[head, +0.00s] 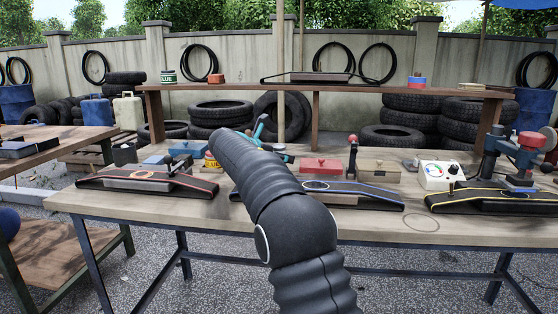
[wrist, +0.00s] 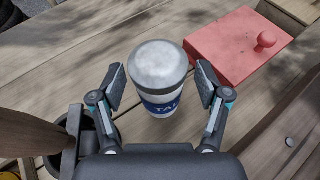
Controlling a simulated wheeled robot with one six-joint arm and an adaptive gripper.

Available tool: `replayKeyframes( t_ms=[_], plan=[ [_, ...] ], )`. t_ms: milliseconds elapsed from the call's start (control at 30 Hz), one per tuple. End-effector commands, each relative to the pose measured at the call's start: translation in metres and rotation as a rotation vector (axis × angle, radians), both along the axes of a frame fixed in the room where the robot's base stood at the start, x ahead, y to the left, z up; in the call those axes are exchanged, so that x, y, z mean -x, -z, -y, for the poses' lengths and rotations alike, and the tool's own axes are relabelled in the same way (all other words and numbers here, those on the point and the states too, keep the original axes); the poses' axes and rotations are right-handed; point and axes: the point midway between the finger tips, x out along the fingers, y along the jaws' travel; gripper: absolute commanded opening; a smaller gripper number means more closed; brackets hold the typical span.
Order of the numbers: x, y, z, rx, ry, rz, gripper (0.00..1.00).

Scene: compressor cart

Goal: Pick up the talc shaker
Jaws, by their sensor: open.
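The talc shaker (wrist: 158,98) stands upright in the wrist view, a white container with a grey domed lid and a blue band lettered "TAL". My gripper (wrist: 161,86) is open, with one finger on each side of the shaker. A gap shows between each finger and the shaker, and the shaker is not held.
A red lidded box (wrist: 235,45) with a knob lies right of the shaker, also in the head view (head: 320,168). A dark round container (wrist: 62,160) is at lower left. A raised shelf (head: 330,90) spans the bench (head: 240,222). Black trays line its front.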

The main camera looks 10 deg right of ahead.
Motion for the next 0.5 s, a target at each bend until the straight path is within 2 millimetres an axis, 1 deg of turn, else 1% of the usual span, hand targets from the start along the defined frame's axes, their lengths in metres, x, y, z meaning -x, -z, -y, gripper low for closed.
replayKeyframes(
  t_ms=[100, 133, 167, 200, 267, 300, 400, 500],
  plan=[
    [0.0002, -0.0001, -0.0005, 0.0, 0.0, 0.0, 0.75],
    [0.0002, 0.0, -0.0005, 0.0, 0.0, 0.0, 0.73],
    [0.0002, 0.0, -0.0006, 0.0, 0.0, 0.0, 0.65],
    [0.0002, 0.0, -0.0006, 0.0, 0.0, 0.0, 0.55],
    [0.0003, 0.0, -0.0006, 0.0, 0.0, 0.0, 0.4],
    [0.0003, 0.0, -0.0007, 0.0, 0.0, 0.0, 0.3],
    [0.0003, 0.0001, -0.0008, 0.001, 0.0, -0.001, 0.07],
    [0.0004, -0.0002, -0.0007, 0.0, 0.0, 0.0, 0.06]
  ],
)
